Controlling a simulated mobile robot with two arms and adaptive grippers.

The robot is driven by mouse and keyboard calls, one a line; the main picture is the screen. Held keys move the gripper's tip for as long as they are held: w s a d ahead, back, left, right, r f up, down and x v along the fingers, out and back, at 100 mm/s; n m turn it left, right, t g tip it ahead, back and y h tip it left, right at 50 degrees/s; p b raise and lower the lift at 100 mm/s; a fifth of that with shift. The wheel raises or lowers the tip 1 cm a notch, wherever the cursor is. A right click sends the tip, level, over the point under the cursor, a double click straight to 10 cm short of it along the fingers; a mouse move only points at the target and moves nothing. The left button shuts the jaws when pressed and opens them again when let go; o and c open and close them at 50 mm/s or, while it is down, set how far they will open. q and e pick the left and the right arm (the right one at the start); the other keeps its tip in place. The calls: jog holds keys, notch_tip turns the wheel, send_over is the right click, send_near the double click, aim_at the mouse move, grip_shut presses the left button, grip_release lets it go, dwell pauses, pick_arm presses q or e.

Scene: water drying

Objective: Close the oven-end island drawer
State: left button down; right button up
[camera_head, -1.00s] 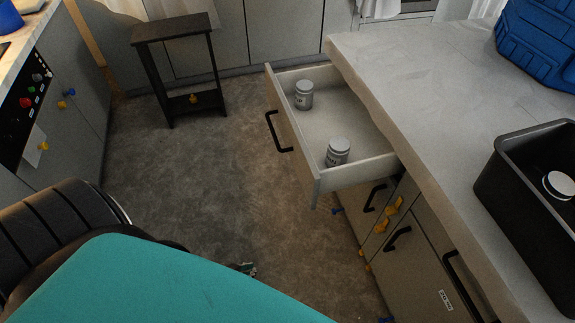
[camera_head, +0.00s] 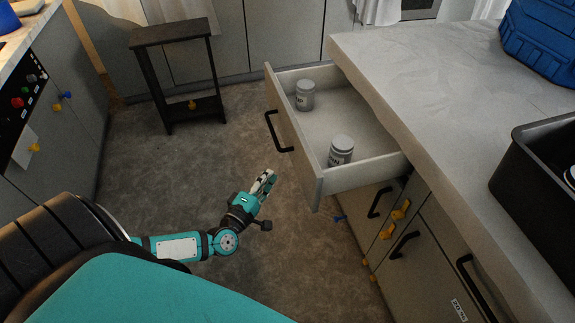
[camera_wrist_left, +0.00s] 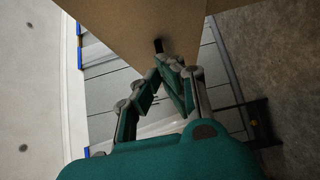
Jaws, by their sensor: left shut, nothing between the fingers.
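The island drawer (camera_head: 288,140) stands pulled well out from under the pale counter, with a black bar handle (camera_head: 278,132) on its front. Two grey lidded jars stand inside, one toward the back (camera_head: 305,95) and one toward the near side (camera_head: 341,150). My left gripper (camera_head: 267,180) is shut and empty, in front of the drawer front and apart from it in the head view. In the left wrist view my left gripper's fingers (camera_wrist_left: 163,78) point at a tan panel (camera_wrist_left: 125,30) with a dark piece; whether they touch it cannot be told. My right gripper is not seen.
More island doors with black handles and yellow knobs lie below. A dark small stand (camera_head: 175,35) is at the back left. Open floor (camera_head: 160,170) lies left of the drawer.

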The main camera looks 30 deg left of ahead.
aim_at(332, 159)
pick_arm(q)
jog(key=shift+w+d+p, duration=0.15)
jog(key=shift+w+d, duration=0.25)
jog(key=shift+w, duration=0.75)
jog(key=shift+w+d+p, duration=0.1)
jog(key=shift+w+d, duration=0.3)
jog(key=shift+w, duration=0.7)
jog(key=shift+w+d+p, duration=0.15)
jog(key=shift+w+d, duration=0.25)
jog(key=shift+w, duration=0.75)
jog(key=w+d+b, duration=0.1)
jog(key=w+d, duration=0.5)
jog(key=w, duration=0.1)
jog(key=w+d+b, duration=0.1)
jog(key=w+d, duration=0.2)
jog(key=shift+w+d+f+b, duration=0.15)
jog(key=shift+w+b, duration=0.2)
jog(key=w+d+b, duration=0.2)
jog(key=w+d, duration=0.1)
jog(key=w, duration=0.1)
jog(key=w+d+b, duration=0.2)
jog(key=w+d, duration=0.1)
jog(key=w, duration=0.1)
jog(key=w+d+b, duration=0.2)
jog(key=w+d, duration=0.2)
jog(key=shift+w+d, duration=0.2)
jog(key=shift+d, duration=0.05)
jog(key=shift+w+r, duration=0.1)
jog(key=shift+r, duration=0.15)
